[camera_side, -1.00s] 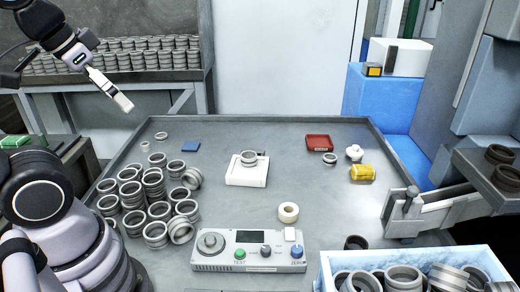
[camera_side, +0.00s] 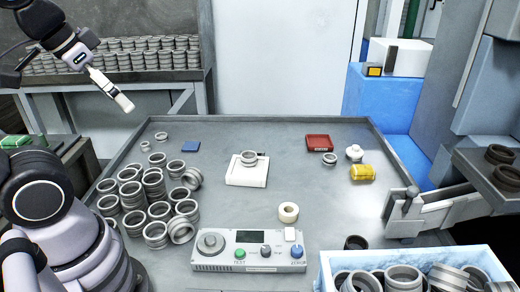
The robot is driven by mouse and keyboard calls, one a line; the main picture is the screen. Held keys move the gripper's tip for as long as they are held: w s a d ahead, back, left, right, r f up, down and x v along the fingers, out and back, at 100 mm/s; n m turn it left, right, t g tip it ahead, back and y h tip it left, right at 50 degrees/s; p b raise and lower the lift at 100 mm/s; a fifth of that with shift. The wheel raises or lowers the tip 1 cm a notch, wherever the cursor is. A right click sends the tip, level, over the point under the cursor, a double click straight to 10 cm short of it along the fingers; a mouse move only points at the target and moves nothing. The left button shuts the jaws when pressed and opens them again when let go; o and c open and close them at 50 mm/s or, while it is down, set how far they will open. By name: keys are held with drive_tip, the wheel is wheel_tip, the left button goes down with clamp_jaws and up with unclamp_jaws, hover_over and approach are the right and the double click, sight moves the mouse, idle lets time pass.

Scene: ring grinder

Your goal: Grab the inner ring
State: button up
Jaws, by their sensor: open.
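Many grey metal rings (camera_side: 152,186) lie and stack on the left of the metal table. A single ring (camera_side: 249,157) sits on a white square block (camera_side: 246,177) near the middle. Which of these is the inner ring I cannot tell. My gripper (camera_side: 124,104) is at the upper left, raised above and behind the table's left rear corner. It is open and holds nothing that I can see. It is well apart from every ring.
A control box (camera_side: 248,263) with knobs stands at the front. A red tray (camera_side: 319,142), a yellow object (camera_side: 362,173) and a tape roll (camera_side: 288,212) lie on the table. The table's centre is mostly clear.

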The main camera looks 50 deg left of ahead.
drive_tip(key=w+a+m+g+y, duration=0.3)
drive_tip(key=w+a+g+y, duration=0.1)
drive_tip(key=w+a, duration=0.75)
drive_tip(key=w+a+f+m+g+y, duration=0.3)
drive_tip(key=w+a+f+g+y, duration=0.1)
drive_tip(key=w+a+f, duration=0.75)
drive_tip(key=m+g+y, duration=0.2)
drive_tip(key=m+y, duration=0.3)
drive_tip(key=m, duration=0.3)
approach(146, 144)
drive_tip(key=x, duration=0.5)
drive_tip(key=shift+s+a+r, duration=0.15)
drive_tip(key=shift+s, duration=0.2)
drive_tip(key=shift+w+f+x, duration=0.1)
drive_tip(key=shift+f+x, duration=0.05)
drive_tip(key=shift+x, duration=1.25)
drive_tip(key=shift+w+f+x, duration=0.1)
drive_tip(key=shift+w+x, duration=0.05)
drive_tip(key=shift+x, duration=1.2)
